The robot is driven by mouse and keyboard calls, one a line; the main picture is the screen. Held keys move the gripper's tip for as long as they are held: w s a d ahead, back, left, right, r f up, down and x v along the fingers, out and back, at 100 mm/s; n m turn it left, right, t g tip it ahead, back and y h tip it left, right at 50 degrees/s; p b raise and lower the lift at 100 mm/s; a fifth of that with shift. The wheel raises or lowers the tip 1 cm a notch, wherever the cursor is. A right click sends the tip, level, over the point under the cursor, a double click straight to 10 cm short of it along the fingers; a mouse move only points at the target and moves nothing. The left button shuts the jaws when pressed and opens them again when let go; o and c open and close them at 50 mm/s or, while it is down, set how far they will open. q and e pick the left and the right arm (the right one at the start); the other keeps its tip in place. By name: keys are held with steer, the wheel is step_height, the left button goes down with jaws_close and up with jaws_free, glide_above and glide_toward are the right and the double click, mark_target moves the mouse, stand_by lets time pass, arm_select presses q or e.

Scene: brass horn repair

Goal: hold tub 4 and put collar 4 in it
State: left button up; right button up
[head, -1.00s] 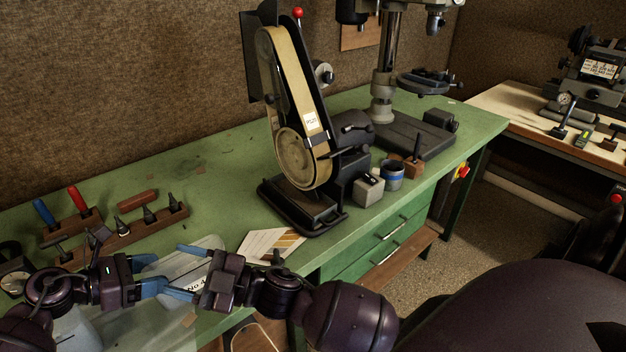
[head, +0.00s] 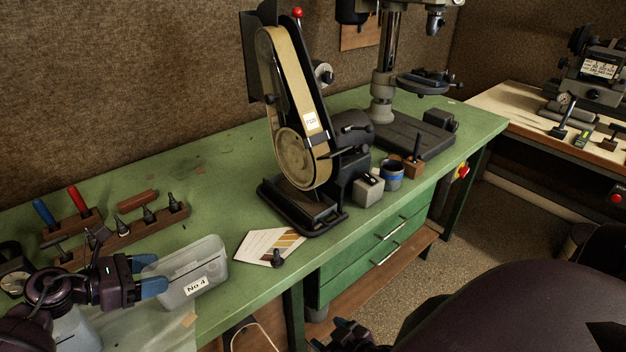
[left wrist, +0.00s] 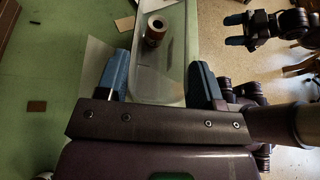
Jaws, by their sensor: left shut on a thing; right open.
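The clear tub (head: 205,270), labelled No 4, stands on the near left of the green bench. My left gripper (head: 148,276) is shut on its left end. In the left wrist view, its blue fingers (left wrist: 162,80) lie on either side of the tub (left wrist: 150,82). A small brown collar (left wrist: 155,32) with a dark bore and a pale label appears inside the tub towards its far end. In the head view the cloudy wall hides it.
A belt sander (head: 300,140) stands behind and right of the tub. A striped card (head: 262,243) with a small dark piece (head: 277,259) lies beside the tub. A wooden tool rack (head: 130,232) stands behind it. The bench's front edge is close.

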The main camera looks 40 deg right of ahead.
arm_select(q)
steer(key=shift+f, duration=0.1)
steer(key=o, duration=1)
steer(key=shift+a, duration=0.15)
